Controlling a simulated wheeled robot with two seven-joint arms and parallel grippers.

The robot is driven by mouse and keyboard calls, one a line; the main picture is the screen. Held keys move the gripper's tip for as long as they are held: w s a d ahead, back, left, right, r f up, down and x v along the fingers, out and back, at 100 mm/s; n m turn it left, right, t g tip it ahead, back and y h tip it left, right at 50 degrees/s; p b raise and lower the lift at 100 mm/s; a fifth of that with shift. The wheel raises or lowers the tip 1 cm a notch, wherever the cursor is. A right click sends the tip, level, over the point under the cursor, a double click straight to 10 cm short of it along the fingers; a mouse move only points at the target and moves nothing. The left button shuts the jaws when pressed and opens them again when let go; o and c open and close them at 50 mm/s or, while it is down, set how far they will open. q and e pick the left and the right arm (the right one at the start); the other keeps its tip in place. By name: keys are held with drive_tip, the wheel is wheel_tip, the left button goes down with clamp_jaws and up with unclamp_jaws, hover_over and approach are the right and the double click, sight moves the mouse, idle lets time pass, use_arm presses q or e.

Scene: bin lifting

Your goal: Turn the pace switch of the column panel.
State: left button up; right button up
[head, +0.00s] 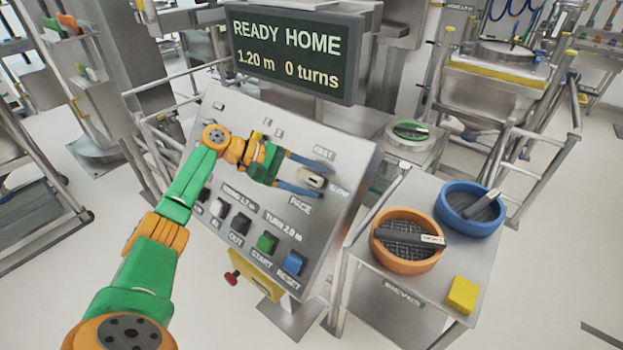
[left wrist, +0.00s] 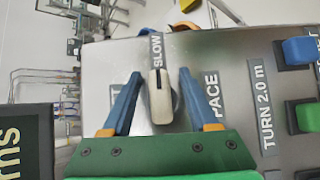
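The pace switch (head: 311,179) is a cream-coloured knob on the sloped grey column panel (head: 345,165), among the FAST, SLOW and PACE labels. In the left wrist view the pace switch (left wrist: 161,100) has a dark mark at its end toward the SLOW label. My left gripper (head: 322,182) is open, its two blue fingers on either side of the knob. In the left wrist view a gap shows between each finger of the left gripper (left wrist: 160,75) and the knob. My right gripper is not in view.
A screen (head: 290,55) above the panel reads READY HOME, 1.20 m, 0 turns. The panel's lower part carries a green START button (head: 266,242), a blue RESET button (head: 294,263) and dark buttons. A side table holds an orange bowl (head: 390,260), a blue bowl (head: 455,222) and a yellow block (head: 463,295).

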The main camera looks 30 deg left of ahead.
sight(308, 180)
use_arm(q)
drive_tip(key=shift+a, duration=0.2)
drive_tip(key=b+v, duration=0.2)
drive_tip(key=v, duration=0.4)
drive_tip(key=shift+s+a+b, duration=0.1)
drive_tip(key=shift+s+b, duration=0.05)
drive_tip(key=shift+b, duration=0.2)
drive_tip(key=shift+s+a+r, duration=0.1)
drive_tip(key=shift+s+r, duration=0.05)
drive_tip(key=shift+r, duration=0.15)
